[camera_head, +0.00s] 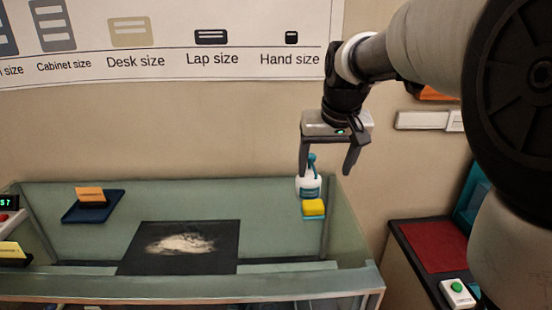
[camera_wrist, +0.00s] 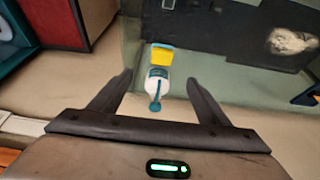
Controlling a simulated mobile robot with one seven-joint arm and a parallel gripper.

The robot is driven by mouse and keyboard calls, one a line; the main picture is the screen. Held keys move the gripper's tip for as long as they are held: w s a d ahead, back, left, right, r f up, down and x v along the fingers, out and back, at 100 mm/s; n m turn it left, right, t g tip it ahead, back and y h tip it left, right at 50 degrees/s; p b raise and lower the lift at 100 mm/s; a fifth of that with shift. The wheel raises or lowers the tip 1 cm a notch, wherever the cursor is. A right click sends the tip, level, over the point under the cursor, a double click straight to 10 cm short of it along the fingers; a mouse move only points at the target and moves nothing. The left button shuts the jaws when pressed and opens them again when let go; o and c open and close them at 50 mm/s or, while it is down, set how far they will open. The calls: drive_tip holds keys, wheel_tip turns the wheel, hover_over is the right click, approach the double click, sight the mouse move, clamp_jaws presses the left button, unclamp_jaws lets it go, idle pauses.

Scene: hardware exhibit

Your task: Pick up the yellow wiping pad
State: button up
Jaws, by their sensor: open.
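The yellow wiping pad (camera_head: 313,207) sits on a small teal base at the right end of the glass-walled case. A white spray bottle (camera_head: 309,187) with a teal trigger stands right beside it, behind it in the head view. My gripper (camera_head: 325,172) is open and empty, above the bottle and pad. In the wrist view, the pad (camera_wrist: 162,56) lies beyond the bottle (camera_wrist: 158,82). The bottle lies nearer to my open fingers (camera_wrist: 158,88) than the pad. The pad is in full view there, apart from my fingers.
The glass case (camera_head: 360,278) has upright clear walls around the pad. A black panel with a pale patch (camera_head: 180,246) and a blue tray (camera_head: 92,207) with an orange block are to the left. A red-topped stand (camera_head: 432,245) with a green button (camera_head: 457,287) is at right.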

approach(313, 203)
drive_tip(key=x, duration=0.5)
drive_tip(key=shift+s+d, duration=0.15)
drive_tip(key=shift+d, duration=0.1)
drive_tip(key=x, duration=0.5)
drive_tip(key=shift+a+f, duration=0.1)
drive_tip(key=shift+a, duration=0.1)
drive_tip(key=c, duration=1.2)
drive_tip(key=shift+r, duration=0.7)
wheel_tip(313, 203, up, 2)
drive_tip(key=shift+r, duration=0.1)
drive_tip(key=s+b, duration=0.2)
drive_tip(key=s, duration=1.6)
